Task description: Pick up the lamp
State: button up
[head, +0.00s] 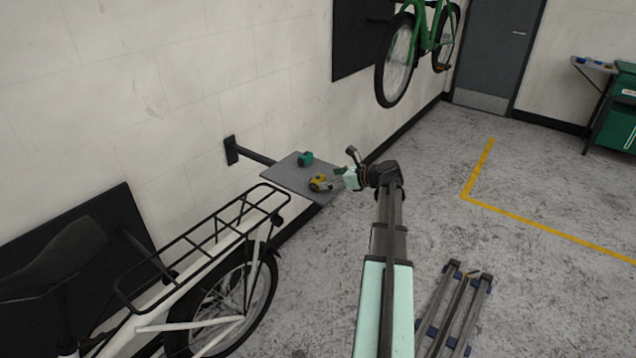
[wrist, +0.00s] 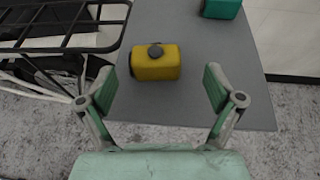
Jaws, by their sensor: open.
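A small yellow object with a black round knob on top (wrist: 156,64), likely the lamp, sits on a grey wall shelf (wrist: 190,110). It also shows in the head view (head: 318,183) on the shelf (head: 283,178). A similar green object (wrist: 221,8) lies farther back on the shelf, and in the head view (head: 305,159); I cannot tell for sure which one is the lamp. My gripper (wrist: 162,86) is open and empty. Its fingers spread to either side of the yellow object's line, with that object just ahead of the fingertips in the picture, apparently untouched.
A white bike's black rear rack (head: 210,243) stands close to the shelf's near side. The wall with the shelf bracket (head: 232,150) is behind. A green bike (head: 420,40) hangs farther along. A folded stand (head: 455,310) lies on the floor at lower right. Open floor is to the right.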

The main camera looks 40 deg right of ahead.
aim_at(321, 179)
jog(key=p+x, duration=0.1)
jog(key=x, duration=0.4)
jog(key=shift+s+a, duration=0.1)
jog(key=shift+a, duration=0.1)
jog(key=shift+r, duration=0.1)
jog(key=c, duration=1.3)
